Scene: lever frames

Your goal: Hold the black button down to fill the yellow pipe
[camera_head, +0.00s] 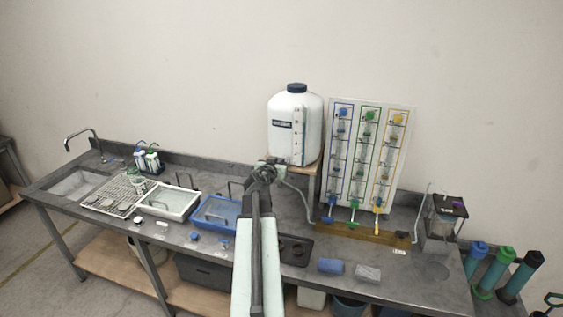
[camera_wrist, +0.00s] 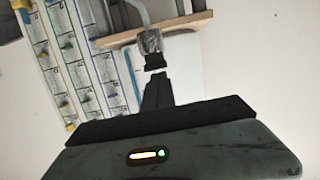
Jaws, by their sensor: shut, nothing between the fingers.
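My gripper (camera_head: 263,174) is in front of the white tank (camera_head: 295,125), near the base of the tank. In the wrist view its dark fingers (camera_wrist: 157,84) are shut and empty, pointing at a black button (camera_wrist: 154,62) on the grey tap (camera_wrist: 150,42). A thin light gap seems to show between fingertips and button; I cannot tell whether they touch. The yellow pipe (camera_head: 391,155) is the right column on the white board, with a yellow handle (camera_head: 378,204) at its foot. Its fill level is too small to read. In the head view my gripper hides most of the tap.
The tank stands on a wooden shelf (camera_wrist: 130,35). A hose (camera_head: 299,197) runs down towards a wooden block (camera_head: 360,233) below the board. Blue and green pipes stand left of the yellow one. Trays (camera_head: 168,202) and sponges (camera_head: 331,266) lie on the grey bench.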

